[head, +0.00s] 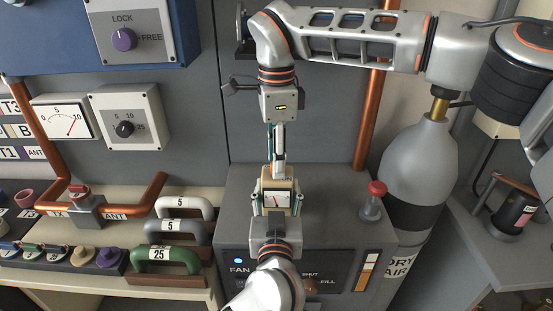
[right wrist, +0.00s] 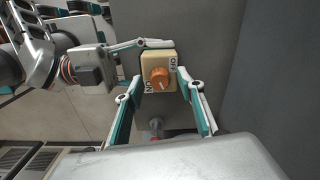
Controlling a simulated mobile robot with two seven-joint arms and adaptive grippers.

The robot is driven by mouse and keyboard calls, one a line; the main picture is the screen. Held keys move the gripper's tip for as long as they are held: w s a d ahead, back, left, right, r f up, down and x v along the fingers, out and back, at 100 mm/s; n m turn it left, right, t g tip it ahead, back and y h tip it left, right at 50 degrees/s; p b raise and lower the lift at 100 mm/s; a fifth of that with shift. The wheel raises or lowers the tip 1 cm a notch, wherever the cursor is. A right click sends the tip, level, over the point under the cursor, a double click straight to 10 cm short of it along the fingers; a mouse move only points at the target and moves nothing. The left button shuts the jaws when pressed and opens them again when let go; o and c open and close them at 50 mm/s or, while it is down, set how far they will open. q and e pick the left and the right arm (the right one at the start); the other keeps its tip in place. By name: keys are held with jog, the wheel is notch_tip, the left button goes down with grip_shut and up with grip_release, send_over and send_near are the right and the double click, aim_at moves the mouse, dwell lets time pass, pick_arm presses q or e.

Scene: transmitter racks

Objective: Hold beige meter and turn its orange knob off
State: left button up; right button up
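The beige meter (head: 277,199) is above the grey cabinet top in the head view, its dial facing me. In the right wrist view the meter (right wrist: 151,58) shows its orange knob (right wrist: 160,78), with ON at lower left and OFF at upper right. I cannot tell the knob's exact setting. My left gripper (head: 277,210) comes up from below with its fingers on the meter's two sides, shut on it. My right gripper (head: 279,172) reaches from the far side. In its wrist view its fingers (right wrist: 160,76) are spread either side of the knob, apart from it.
The grey cabinet (head: 235,205) stands below, with a red-capped post (head: 374,195) on its right. A grey gas cylinder (head: 415,165) stands further right. A copper pipe (head: 372,125) runs behind my right arm.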

pick_arm(q)
jog(key=shift+r, duration=0.1)
pick_arm(e)
jog(key=shift+f, duration=0.3)
grip_shut()
jog(key=n, duration=0.6)
jog(key=shift+n, duration=0.3)
jog(key=n, duration=0.6)
jog(key=shift+n, duration=0.3)
